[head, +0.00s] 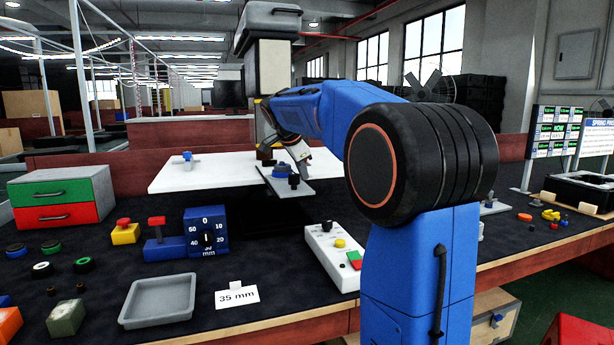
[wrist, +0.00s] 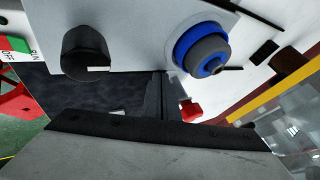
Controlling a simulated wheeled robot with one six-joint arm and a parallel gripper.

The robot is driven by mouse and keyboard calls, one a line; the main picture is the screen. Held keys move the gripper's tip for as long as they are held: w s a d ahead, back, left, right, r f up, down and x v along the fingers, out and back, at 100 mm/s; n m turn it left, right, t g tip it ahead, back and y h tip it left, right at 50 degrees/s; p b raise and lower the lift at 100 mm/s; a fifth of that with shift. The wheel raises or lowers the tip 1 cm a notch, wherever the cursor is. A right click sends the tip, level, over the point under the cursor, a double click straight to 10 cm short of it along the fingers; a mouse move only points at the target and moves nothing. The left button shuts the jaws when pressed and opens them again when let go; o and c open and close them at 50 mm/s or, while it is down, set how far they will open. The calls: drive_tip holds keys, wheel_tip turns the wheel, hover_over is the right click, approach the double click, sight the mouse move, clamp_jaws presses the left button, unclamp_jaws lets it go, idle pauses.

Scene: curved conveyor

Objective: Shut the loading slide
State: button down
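The loading slide looks to be the grey plate (head: 293,188) that sticks out from the front edge of the white board (head: 215,178) in the head view. It carries a black knob (head: 294,180) near its front and a blue round part (head: 281,170) behind. In the wrist view the plate (wrist: 135,30) spans the top, with the black knob (wrist: 85,52) at left and the blue and grey round part (wrist: 201,50) at right. My gripper (head: 301,161) is just above the plate, near these parts. Its fingertips are not clear, so its opening cannot be told.
A white control box (head: 331,252) with coloured buttons stands in front of the plate. A blue dial block (head: 206,232), a grey tray (head: 158,301) and a 35 mm card (head: 236,295) are to the left. Dark bench surface is bare between the dial and the box.

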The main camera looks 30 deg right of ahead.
drive_tip(key=w, duration=0.2)
drive_tip(key=w+d, duration=0.1)
drive_tip(key=w, duration=0.1)
drive_tip(key=w+d, duration=0.1)
drive_tip(key=w, duration=0.2)
drive_tip(key=shift+f, duration=0.15)
